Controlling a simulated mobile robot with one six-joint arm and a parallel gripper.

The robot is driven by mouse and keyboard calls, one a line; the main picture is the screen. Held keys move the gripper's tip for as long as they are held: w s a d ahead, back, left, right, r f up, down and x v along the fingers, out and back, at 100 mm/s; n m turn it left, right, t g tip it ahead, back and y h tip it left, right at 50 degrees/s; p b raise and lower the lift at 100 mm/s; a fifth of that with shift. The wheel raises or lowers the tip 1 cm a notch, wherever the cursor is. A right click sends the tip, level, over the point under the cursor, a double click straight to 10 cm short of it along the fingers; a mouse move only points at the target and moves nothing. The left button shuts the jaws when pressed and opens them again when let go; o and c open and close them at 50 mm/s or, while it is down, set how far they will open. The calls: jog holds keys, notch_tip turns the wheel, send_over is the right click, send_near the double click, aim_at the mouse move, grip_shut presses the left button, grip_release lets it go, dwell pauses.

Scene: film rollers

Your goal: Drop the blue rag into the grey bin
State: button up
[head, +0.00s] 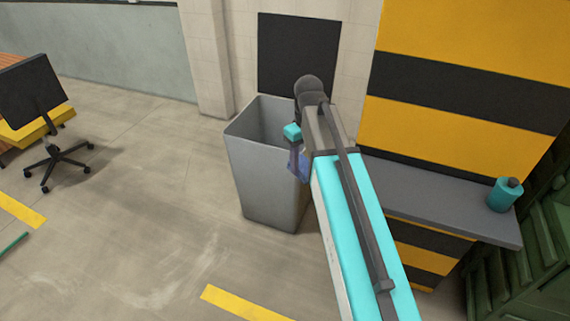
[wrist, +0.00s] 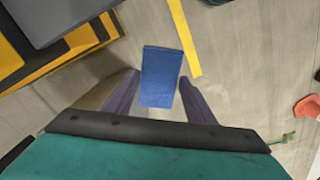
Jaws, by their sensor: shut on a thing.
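The grey bin (head: 262,185) stands on the floor in the head view, open at the top, before the pale wall. My gripper (head: 298,164) is in front of the bin's right side in that view, partly hidden by my arm. In the wrist view, my gripper (wrist: 160,85) is shut on the blue rag (wrist: 162,72), a flat folded rectangle sticking out between the two fingers. Only a small blue patch of it shows beside my arm in the head view. The bin's inside bottom is hidden.
Right of the bin, a grey shelf (head: 420,205) on a yellow-and-black striped unit holds a teal bottle (head: 504,195). An office chair (head: 40,105) stands at the far left. The floor left of the bin is clear. An orange object (wrist: 307,106) shows in the wrist view.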

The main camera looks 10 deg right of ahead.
jog(key=s+f+m, duration=0.5)
jog(key=s+f, duration=0.1)
jog(key=f, duration=0.6)
jog(key=shift+s+d+f+m, duration=0.15)
jog(key=shift+d+f+m, duration=0.05)
jog(key=shift+d+m, duration=0.1)
jog(key=shift+a, duration=0.15)
